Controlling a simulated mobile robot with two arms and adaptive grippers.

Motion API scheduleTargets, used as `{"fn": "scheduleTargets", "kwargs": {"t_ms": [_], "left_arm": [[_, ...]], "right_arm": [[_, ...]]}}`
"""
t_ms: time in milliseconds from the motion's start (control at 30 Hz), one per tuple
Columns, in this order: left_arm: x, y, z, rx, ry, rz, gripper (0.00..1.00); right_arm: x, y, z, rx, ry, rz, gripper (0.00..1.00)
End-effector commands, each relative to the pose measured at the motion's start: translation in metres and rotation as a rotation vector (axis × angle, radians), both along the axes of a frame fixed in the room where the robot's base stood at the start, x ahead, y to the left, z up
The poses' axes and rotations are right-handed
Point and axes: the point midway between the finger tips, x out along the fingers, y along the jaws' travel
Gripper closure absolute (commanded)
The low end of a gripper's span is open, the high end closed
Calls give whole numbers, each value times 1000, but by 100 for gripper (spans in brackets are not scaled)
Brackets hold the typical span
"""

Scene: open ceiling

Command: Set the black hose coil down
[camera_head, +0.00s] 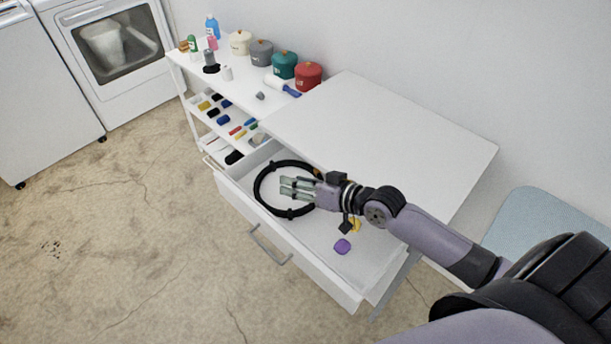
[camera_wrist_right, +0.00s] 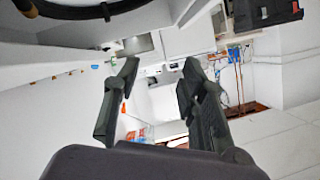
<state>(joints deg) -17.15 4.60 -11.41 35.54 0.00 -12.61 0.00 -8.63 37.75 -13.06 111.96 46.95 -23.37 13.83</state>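The black hose coil (camera_head: 258,186) is a ring in the left part of the open white drawer (camera_head: 285,235). It seems to lie on the drawer floor, though part of it is hidden behind my right gripper. My right gripper (camera_head: 290,187) is over the ring, its fingers pointing left across the inside of the loop. In the right wrist view, the two fingers (camera_wrist_right: 157,85) stand apart with nothing between them. A piece of the coil (camera_wrist_right: 90,10) curves along the top left there, clear of the fingers. My left gripper is not in view.
A purple item (camera_head: 342,246) and a yellow one (camera_head: 355,225) lie in the drawer, right of the coil. The white tabletop (camera_head: 380,130) above is bare. A shelf unit (camera_head: 235,95) with pots and bottles stands at the back left. Open floor lies left.

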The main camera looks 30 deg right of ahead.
Motion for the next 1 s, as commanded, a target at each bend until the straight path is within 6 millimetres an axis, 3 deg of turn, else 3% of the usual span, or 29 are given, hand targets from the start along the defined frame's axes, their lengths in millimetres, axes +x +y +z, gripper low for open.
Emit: {"fn": "scheduleTargets", "kwargs": {"t_ms": [233, 1000], "left_arm": [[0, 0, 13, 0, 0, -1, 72], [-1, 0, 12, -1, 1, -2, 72]], "right_arm": [[-21, -12, 9, 1, 1, 0, 62], [-22, -12, 9, 1, 0, -1, 62]]}}
